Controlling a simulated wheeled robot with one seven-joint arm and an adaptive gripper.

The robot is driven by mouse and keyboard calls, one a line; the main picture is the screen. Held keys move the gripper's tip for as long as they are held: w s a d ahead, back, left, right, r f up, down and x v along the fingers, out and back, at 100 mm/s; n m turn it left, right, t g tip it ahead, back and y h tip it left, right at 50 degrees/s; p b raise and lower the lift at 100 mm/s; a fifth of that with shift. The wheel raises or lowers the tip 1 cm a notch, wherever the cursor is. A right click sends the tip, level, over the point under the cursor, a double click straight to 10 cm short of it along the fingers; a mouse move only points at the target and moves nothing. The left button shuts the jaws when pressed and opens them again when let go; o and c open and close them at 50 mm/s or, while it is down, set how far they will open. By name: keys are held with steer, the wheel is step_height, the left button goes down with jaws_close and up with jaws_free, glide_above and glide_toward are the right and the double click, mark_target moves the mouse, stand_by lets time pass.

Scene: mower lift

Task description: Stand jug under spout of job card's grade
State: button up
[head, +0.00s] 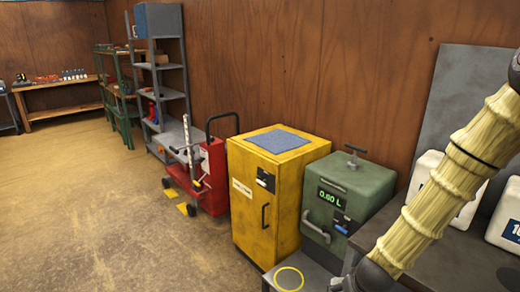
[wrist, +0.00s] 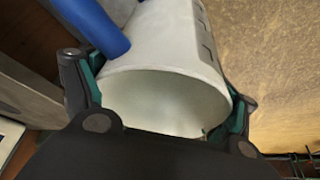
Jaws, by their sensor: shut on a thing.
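In the wrist view a pale, round jug (wrist: 165,62) with a blue handle (wrist: 98,22) lies between the jaws. My gripper (wrist: 160,95) is shut on it, with a green pad against each side. I see its round open end and empty-looking inside. White containers stand on the dark bench at the right of the head view, one (head: 463,207) partly behind my arm and one (head: 506,212) cut by the edge. Their labels are only partly readable, starting with "10", and no spout shows clearly. I cannot make out a job card. My gripper and the jug are not visible in the head view.
A green dispenser (head: 352,192) with a "0.00 L" display stands beside a yellow cabinet (head: 262,195). A yellow ring (head: 288,279) marks a low grey surface in front. A red trolley (head: 209,178) and shelves (head: 165,75) stand farther back. The floor at left is clear.

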steer(key=a+f, duration=0.4)
steer(key=a, duration=0.4)
steer(key=shift+s+f, duration=0.3)
steer(key=shift+f, duration=0.1)
steer(key=shift+a, duration=0.1)
stand_by(0.6)
